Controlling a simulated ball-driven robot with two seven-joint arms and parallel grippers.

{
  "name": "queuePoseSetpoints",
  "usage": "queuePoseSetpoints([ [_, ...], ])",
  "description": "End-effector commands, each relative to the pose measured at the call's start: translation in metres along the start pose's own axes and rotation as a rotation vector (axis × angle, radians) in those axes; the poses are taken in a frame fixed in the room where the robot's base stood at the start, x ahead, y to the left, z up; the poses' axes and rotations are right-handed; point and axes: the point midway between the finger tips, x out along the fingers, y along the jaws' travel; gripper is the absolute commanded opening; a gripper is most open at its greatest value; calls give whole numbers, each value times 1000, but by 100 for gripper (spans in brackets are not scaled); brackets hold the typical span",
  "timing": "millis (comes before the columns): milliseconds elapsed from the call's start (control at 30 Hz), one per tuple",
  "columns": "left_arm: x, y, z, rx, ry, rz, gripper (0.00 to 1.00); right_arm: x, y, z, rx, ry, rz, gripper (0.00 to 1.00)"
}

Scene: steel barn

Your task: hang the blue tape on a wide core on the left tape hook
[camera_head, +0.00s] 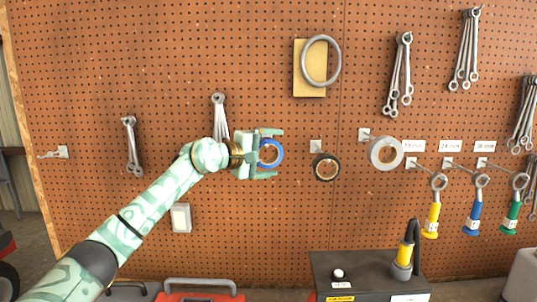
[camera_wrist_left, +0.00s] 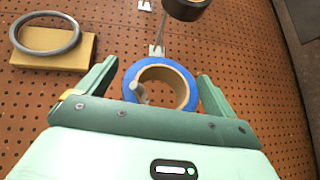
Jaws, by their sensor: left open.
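The blue tape on a wide brown core (camera_head: 280,154) is upright against the pegboard, between the fingers of my left gripper (camera_head: 268,153). The gripper is open around it, one finger above and one below. In the left wrist view the blue tape (camera_wrist_left: 130,78) sits between the spread fingertips (camera_wrist_left: 155,85), with gaps at both sides. A grey rounded end shows inside its core; it looks like a hook tip, but the rest is hidden. An empty hook (camera_head: 60,152) is at the far left. My right gripper is out of view.
Black tape (camera_head: 326,167) and grey tape (camera_head: 386,153) hang to the right. A grey ring (camera_head: 320,61) hangs above over a yellow board. Wrenches (camera_head: 219,112) hang behind my left wrist. A dark box (camera_head: 365,270) stands below right.

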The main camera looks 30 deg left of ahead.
Motion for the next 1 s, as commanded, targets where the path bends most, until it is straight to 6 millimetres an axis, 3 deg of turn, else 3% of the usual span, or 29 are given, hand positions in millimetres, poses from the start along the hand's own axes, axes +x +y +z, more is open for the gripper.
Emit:
queuePoseSetpoints([
  [133, -9, -2, -1, 1, 2, -1, 92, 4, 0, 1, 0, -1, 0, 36],
  [233, -26, -3, -1, 4, 2, -2, 92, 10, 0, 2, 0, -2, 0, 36],
  [500, -100, -8, -2, 4, 5, -5, 92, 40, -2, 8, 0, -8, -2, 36],
  [700, -142, -9, -1, 2, 4, -6, 92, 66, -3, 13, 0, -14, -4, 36],
  [1000, -163, -2, 0, 1, 0, -1, 92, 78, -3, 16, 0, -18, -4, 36],
])
